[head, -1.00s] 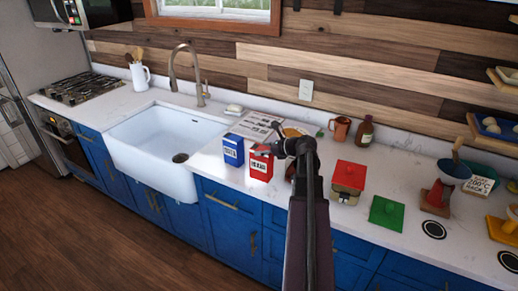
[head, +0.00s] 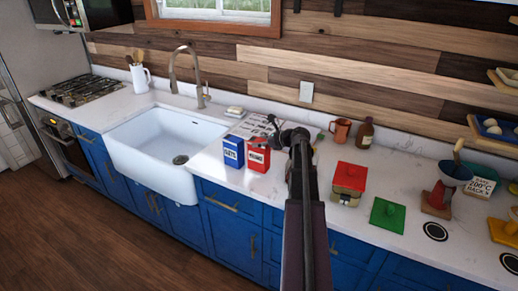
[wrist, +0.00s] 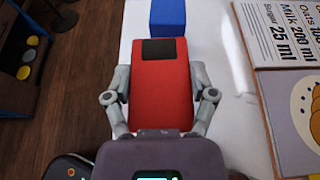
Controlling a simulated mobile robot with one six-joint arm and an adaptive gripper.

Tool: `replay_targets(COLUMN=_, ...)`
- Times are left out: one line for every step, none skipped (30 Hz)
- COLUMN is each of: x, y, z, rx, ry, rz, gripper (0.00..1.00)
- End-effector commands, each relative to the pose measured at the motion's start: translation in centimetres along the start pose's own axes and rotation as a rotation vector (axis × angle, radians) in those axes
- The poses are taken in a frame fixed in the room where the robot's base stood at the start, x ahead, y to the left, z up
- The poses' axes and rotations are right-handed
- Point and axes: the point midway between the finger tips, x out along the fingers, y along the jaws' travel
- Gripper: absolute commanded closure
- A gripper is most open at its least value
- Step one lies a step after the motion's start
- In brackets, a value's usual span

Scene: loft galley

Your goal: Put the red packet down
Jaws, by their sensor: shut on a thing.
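The red packet (head: 258,158) is upright near the counter's front edge, just right of the blue packet (head: 233,152). In the wrist view, the red packet (wrist: 161,95) has a dark patch at its far end. My gripper (wrist: 160,75) is shut on it, one finger against each side. In the head view, my gripper (head: 277,141) reaches in from the right, behind the packet's top. I cannot tell whether the packet's base touches the counter. The blue packet (wrist: 175,16) lies just beyond it in the wrist view.
The white sink (head: 165,150) is to the left. A printed recipe page (wrist: 295,30) lies close by on the right in the wrist view. A red-lidded canister (head: 348,178) and a green square (head: 387,214) are further right. Bare counter (head: 210,165) shows left of the packets.

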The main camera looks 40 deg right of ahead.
Motion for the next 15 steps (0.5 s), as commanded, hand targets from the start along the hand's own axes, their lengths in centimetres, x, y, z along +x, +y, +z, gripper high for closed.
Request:
replay_targets(x=0.4, y=-0.6, z=0.1, rx=0.0, ry=0.0, rz=0.0, gripper=0.88)
replay_targets(x=0.7, y=-0.9, z=0.1, rx=0.0, ry=0.0, rz=0.0, gripper=0.88)
replay_targets(x=0.8, y=-0.7, z=-0.5, rx=0.0, ry=0.0, rz=0.0, gripper=0.88)
replay_targets(x=0.8, y=-0.6, z=-0.8, rx=0.0, ry=0.0, rz=0.0, gripper=0.88)
replay_targets(x=0.9, y=-0.6, z=-1.0, rx=0.0, ry=0.0, rz=0.0, gripper=0.88)
replay_targets(x=1.1, y=-0.6, z=-1.4, rx=0.0, ry=0.0, rz=0.0, gripper=0.88)
replay_targets(x=1.2, y=-0.6, z=-1.6, rx=0.0, ry=0.0, rz=0.0, gripper=0.88)
replay_targets(x=1.3, y=-0.6, z=-1.9, rx=0.0, ry=0.0, rz=0.0, gripper=0.88)
replay_targets(x=1.4, y=-0.6, z=-2.2, rx=0.0, ry=0.0, rz=0.0, gripper=0.88)
replay_targets(x=1.5, y=-0.6, z=-2.4, rx=0.0, ry=0.0, rz=0.0, gripper=0.88)
replay_targets(x=1.6, y=-0.6, z=-2.6, rx=0.0, ry=0.0, rz=0.0, gripper=0.88)
replay_targets(x=1.7, y=-0.6, z=-2.8, rx=0.0, ry=0.0, rz=0.0, gripper=0.88)
replay_targets(x=1.7, y=-0.6, z=-2.9, rx=0.0, ry=0.0, rz=0.0, gripper=0.88)
replay_targets(x=1.8, y=-0.6, z=-3.0, rx=0.0, ry=0.0, rz=0.0, gripper=0.88)
replay_targets(x=1.8, y=-0.6, z=-3.1, rx=0.0, ry=0.0, rz=0.0, gripper=0.88)
